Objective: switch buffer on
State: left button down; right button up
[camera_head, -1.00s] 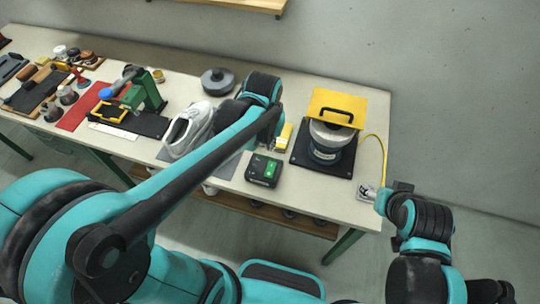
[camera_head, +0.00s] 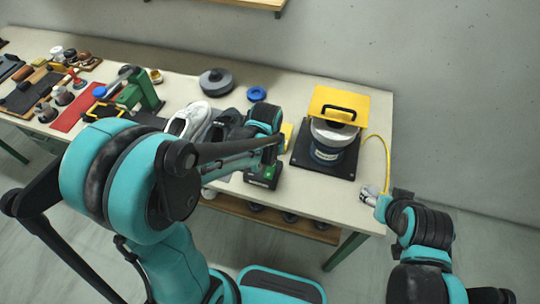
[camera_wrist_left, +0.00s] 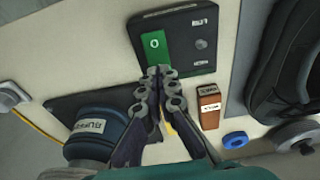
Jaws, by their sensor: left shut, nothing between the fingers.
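The buffer (camera_head: 327,147) is a round grey-blue machine under a yellow guard with a black handle. Its labelled side also shows in the left wrist view (camera_wrist_left: 96,130). A black switch box (camera_head: 262,181) stands on the bench left of it. In the left wrist view the box (camera_wrist_left: 218,22) has a green panel (camera_wrist_left: 178,52) marked "0" and a dark round spot beside it. My left gripper (camera_wrist_left: 160,72) is shut and empty, its tips at the near edge of the green panel; contact is unclear.
A dark shoe (camera_head: 222,128) and a white shoe (camera_head: 186,121) lie left of the switch box. A blue ring (camera_head: 256,94) and a grey disc (camera_head: 217,81) are behind. A small brown block (camera_wrist_left: 208,108) is near my left gripper. A yellow cord (camera_head: 387,157) runs along the right.

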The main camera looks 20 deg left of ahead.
pick_arm(q)
jog(key=shift+w+f, duration=0.15)
jog(key=shift+f, duration=0.75)
